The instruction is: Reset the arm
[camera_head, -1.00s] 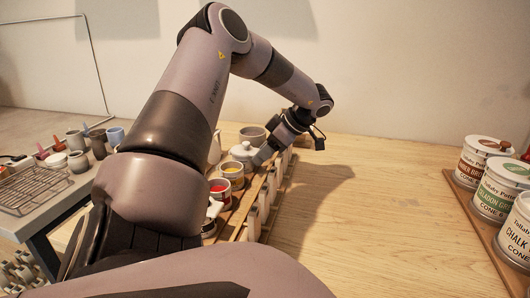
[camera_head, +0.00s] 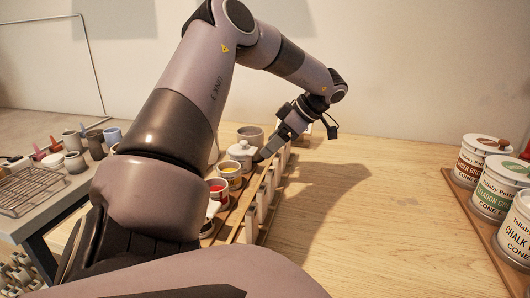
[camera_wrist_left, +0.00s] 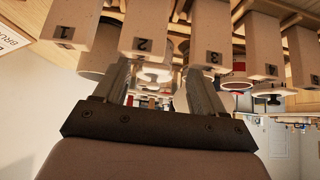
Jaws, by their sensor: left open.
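My left arm reaches over the bench. Its gripper (camera_head: 268,151) hangs at the back end of a wooden rack (camera_head: 236,222) of pots and upright blocks, close to a white lidded jar (camera_head: 241,151). In the left wrist view the two fingers (camera_wrist_left: 160,78) are apart, with nothing clearly held between them. Numbered pale blocks, among them the block marked 2 (camera_wrist_left: 148,38) and the block marked 3 (camera_wrist_left: 215,42), show just beyond the fingertips. I cannot tell whether the fingers touch any of them. My right gripper is not in view.
Large labelled cans (camera_head: 494,188) stand on a board at the right. A side table at the left holds a wire rack (camera_head: 32,190) and cups. The bench's middle (camera_head: 370,220) is clear.

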